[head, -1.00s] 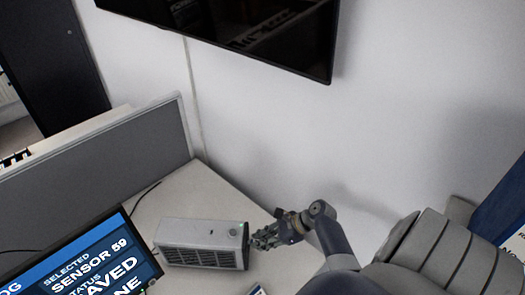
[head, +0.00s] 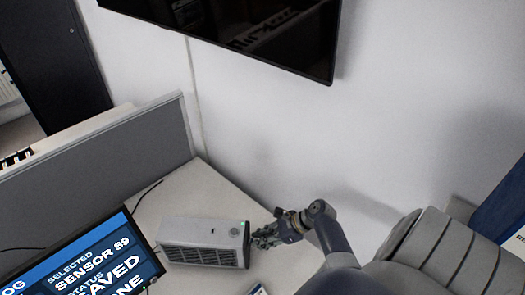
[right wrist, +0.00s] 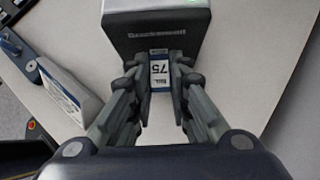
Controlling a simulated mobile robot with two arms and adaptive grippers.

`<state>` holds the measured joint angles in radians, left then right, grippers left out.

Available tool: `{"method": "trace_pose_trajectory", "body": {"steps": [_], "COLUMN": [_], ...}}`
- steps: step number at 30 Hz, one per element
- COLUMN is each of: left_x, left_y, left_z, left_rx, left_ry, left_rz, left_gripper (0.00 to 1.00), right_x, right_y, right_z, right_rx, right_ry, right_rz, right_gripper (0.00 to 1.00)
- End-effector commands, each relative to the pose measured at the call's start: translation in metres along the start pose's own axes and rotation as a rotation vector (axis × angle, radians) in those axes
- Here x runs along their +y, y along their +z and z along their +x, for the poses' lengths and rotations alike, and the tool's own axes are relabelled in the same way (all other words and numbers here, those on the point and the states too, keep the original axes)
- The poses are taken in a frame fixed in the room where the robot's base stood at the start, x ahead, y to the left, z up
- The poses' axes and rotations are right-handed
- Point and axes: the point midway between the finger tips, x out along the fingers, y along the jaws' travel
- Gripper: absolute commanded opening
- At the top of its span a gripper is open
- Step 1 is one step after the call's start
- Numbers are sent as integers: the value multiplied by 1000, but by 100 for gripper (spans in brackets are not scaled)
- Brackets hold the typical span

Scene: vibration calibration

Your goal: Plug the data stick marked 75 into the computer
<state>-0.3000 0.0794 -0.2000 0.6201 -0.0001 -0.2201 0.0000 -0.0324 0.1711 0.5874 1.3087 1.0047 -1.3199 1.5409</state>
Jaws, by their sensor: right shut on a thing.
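The data stick (right wrist: 160,72) has a white and blue label reading 75. My right gripper (right wrist: 161,80) is shut on it in the right wrist view, with a finger on each side. The stick points at the end face of the computer (right wrist: 155,22); whether its tip is in a port is hidden. In the head view the computer (head: 200,243) is a light grey box with dark vents and a small green light, lying on the desk. My right gripper (head: 266,236) is at its right end there, and the stick cannot be made out. My left gripper is not in view.
A monitor (head: 90,262) showing SENSOR 59 and SAVED stands left of the computer. A grey partition (head: 95,165) runs behind the desk (head: 195,190). A dark screen (head: 290,40) hangs on the wall. A label-bearing object (right wrist: 62,92) lies left of my gripper in the wrist view.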

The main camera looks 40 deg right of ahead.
Motion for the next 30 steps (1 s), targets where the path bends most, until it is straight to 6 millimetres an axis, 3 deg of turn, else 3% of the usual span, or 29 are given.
{"method": "trace_pose_trajectory", "body": {"steps": [30], "left_x": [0], "left_y": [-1], "left_z": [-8], "left_rx": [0], "left_ry": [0], "left_rz": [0], "left_gripper": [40], "right_x": [0], "right_y": [3], "right_z": [3], "right_rx": [-3], "right_ry": [1], "right_rz": [0], "right_gripper": [0]}}
